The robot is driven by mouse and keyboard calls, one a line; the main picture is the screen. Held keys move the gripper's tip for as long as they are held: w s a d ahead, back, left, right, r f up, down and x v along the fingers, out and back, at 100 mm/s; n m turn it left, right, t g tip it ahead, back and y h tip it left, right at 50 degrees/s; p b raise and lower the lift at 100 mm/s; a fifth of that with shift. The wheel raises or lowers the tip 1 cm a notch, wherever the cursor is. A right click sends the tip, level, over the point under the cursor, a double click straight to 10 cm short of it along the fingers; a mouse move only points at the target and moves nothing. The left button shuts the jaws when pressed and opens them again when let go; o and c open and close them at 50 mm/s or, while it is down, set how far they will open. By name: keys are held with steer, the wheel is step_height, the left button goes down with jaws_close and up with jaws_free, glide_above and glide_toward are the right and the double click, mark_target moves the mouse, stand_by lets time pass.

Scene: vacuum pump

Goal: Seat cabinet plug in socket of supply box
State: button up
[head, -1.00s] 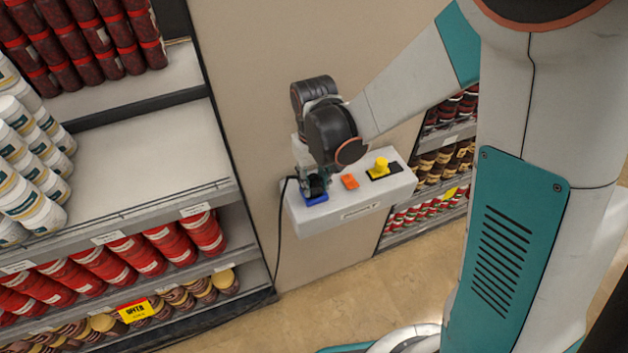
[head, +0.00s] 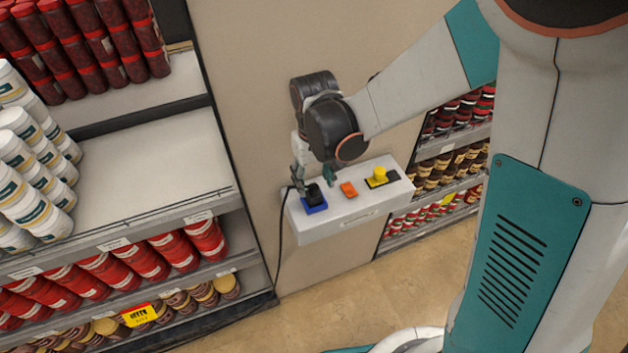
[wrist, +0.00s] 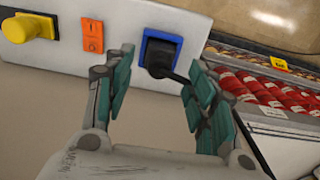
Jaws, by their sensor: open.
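The supply box (head: 345,222) is a white box mounted on the beige wall panel; it also shows in the wrist view (wrist: 75,50). Its blue socket (head: 315,208) is at the box's left end in the head view, and it shows as a blue frame (wrist: 176,38) in the wrist view. The black cabinet plug (wrist: 158,57) sits at the blue socket, its cable end pointing down right between my fingers. I cannot tell how deep it sits. My gripper (wrist: 155,90) is open, its green-padded fingers on either side of the plug and apart from it.
An orange switch (head: 348,189) and a yellow knob (head: 380,174) are on the box beside the socket. A black cable (head: 281,225) hangs down the wall to the floor. Stocked shelves (head: 120,225) stand left, and another shelf (head: 445,150) is at the right.

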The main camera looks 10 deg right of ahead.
mark_target(314, 188)
step_height(314, 188, up, 8)
steer(key=p, duration=0.4)
steer(key=shift+f, duration=0.15)
